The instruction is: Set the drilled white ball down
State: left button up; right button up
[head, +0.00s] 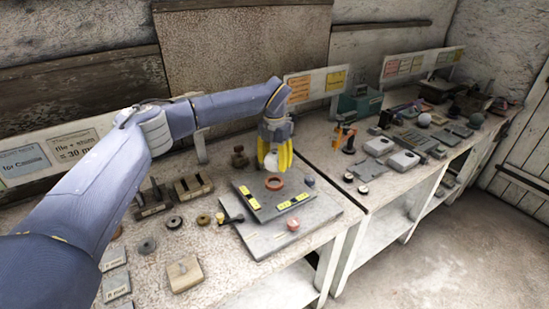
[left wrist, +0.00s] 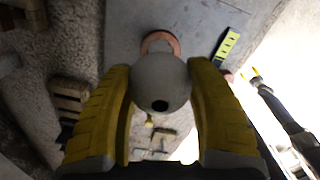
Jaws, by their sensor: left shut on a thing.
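My left gripper (head: 275,152) points down over the bench, its yellow fingers shut on the white ball (head: 271,161). In the left wrist view the ball (left wrist: 160,78) sits between both fingers, its dark drilled hole facing the camera. An orange-brown ring (head: 274,183) lies on the raised grey plate (head: 257,186) below the ball. The ring also shows just beyond the ball in the left wrist view (left wrist: 160,38), partly hidden by it. The ball looks held above the ring, apart from it. A dark, arm-like shape with yellow tips, perhaps my right gripper (left wrist: 255,77), shows small in the left wrist view.
Yellow level strips (head: 295,201) and a small dark ball (head: 309,181) lie on the plate near the ring. A red-topped disc (head: 293,224) is at the lower slab's front. A wooden block (head: 185,273) and several small parts stand left. The bench edge is close on the right.

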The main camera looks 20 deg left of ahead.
pick_arm(q)
jog(key=shift+f, duration=1.85)
jog(key=shift+f, duration=1.1)
dwell(0.6)
jog(key=o, duration=1.4)
jog(key=shift+c, duration=0.2)
jog(key=shift+r, duration=0.15)
jog(key=shift+r, duration=1.85)
